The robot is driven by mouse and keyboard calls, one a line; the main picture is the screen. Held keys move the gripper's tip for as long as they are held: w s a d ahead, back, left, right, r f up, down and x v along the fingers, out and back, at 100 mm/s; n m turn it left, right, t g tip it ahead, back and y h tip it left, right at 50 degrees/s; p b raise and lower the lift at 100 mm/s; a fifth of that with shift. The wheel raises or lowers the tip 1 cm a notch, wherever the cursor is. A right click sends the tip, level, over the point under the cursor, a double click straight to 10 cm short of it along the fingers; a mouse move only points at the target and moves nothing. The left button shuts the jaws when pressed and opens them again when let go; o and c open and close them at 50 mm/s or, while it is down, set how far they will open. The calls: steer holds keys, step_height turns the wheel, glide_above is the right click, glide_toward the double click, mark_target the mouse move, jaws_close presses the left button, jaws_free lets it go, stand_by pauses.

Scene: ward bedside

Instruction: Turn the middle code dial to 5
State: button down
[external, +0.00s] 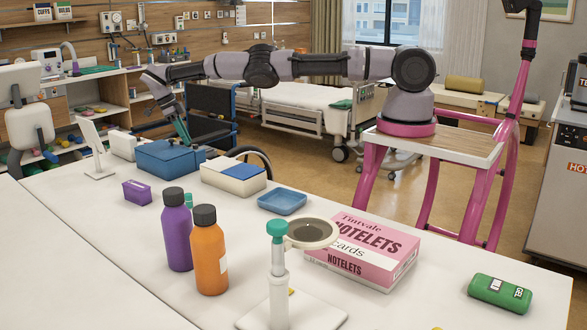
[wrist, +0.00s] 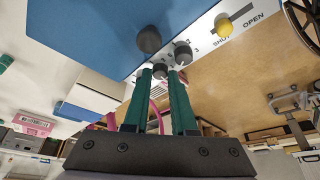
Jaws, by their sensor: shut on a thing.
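The blue lock box (external: 160,160) stands on the white bench in the external view. In the wrist view its blue surface (wrist: 85,40) and a pale front panel with dark round dials show. My gripper (wrist: 160,76) has its green fingers on either side of a small dark dial (wrist: 160,71) and is shut on it. Another dark dial (wrist: 183,53) sits just beside it, with small numerals around it. I cannot read the setting of the held dial. In the external view my gripper (external: 184,137) reaches down at the box's far side, where the box hides the dials.
A yellow knob (wrist: 225,22) sits by the SHUT and OPEN lettering, and a larger dark knob (wrist: 149,39) is near the held dial. A white box with a blue top (external: 233,178), a purple box (external: 137,191) and a blue tray (external: 282,202) stand nearby.

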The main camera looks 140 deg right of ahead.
steer(key=m, duration=0.2)
steer(key=m+t, duration=0.1)
steer(key=m, duration=0.2)
steer(key=shift+s+t+y, duration=0.1)
steer(key=shift+t+y, duration=0.2)
steer(key=shift+y, duration=0.1)
steer(key=shift+s+m+t, duration=0.15)
steer(key=shift+m+t, duration=0.45)
steer(key=shift+m, duration=0.8)
steer(key=shift+s+m+t, duration=0.15)
steer(key=shift+m+t, duration=0.45)
steer(key=shift+m, duration=0.8)
steer(key=shift+d, duration=0.1)
steer(key=c, duration=1)
jaws_free()
